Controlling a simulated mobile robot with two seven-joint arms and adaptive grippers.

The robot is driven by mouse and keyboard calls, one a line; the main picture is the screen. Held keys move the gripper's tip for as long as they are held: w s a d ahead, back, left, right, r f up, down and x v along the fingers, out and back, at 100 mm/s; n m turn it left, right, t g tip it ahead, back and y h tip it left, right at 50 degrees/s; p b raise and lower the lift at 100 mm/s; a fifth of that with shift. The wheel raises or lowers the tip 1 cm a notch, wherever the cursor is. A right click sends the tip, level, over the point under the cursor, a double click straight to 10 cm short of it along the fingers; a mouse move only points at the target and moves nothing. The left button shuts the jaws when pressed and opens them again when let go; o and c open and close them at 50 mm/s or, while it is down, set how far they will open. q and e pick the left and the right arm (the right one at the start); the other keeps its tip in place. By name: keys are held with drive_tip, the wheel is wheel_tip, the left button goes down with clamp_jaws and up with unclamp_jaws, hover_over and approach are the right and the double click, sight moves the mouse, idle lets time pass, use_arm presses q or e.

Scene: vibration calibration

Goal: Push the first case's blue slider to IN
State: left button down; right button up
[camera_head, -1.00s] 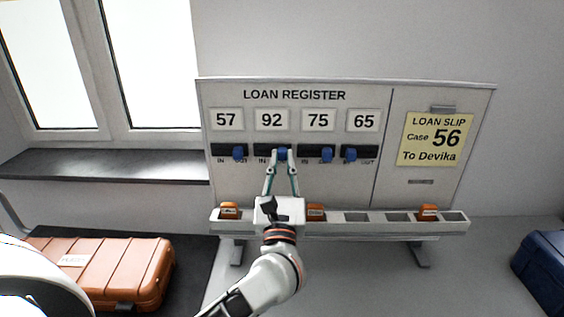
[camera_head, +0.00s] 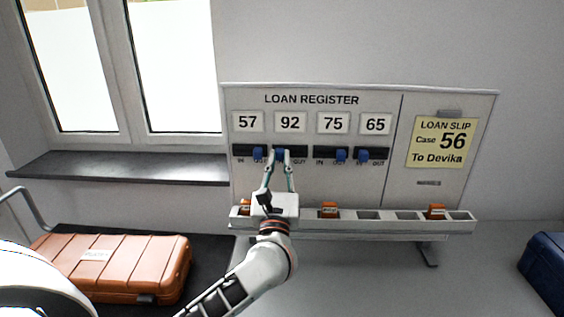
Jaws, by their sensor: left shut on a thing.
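The loan register board (camera_head: 311,100) shows numbers 57, 92, 75 and 65, each above a dark track with a blue slider. My left gripper (camera_head: 279,157) is shut on the blue slider under 92 (camera_head: 279,153), at the left, IN end of its track; the fingers partly hide it and cover the IN label. The slider under 57 (camera_head: 259,153) is at the OUT end. The slider under 75 (camera_head: 340,155) is at the OUT end. The slider under 65 (camera_head: 363,154) is at the IN end. My right gripper is not in view.
A yellow loan slip (camera_head: 442,142) reads Case 56, To Devika. Below the board, a grey rack (camera_head: 388,227) holds orange tags. An orange case (camera_head: 110,265) lies at the lower left, its label unreadable. A dark blue case (camera_head: 547,270) stands at the right edge.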

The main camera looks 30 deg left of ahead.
use_arm(q)
drive_tip(key=c, duration=2)
unclamp_jaws()
drive_tip(key=shift+s+a, duration=0.1)
drive_tip(key=shift+a, duration=0.15)
drive_tip(key=shift+o, duration=0.2)
drive_tip(key=shift+d, duration=0.1)
drive_tip(key=shift+s+f, duration=0.1)
drive_tip(key=shift+s, duration=0.05)
drive_tip(key=v, duration=1.1)
drive_tip(key=shift+s, duration=0.3)
drive_tip(key=shift+d, duration=0.2)
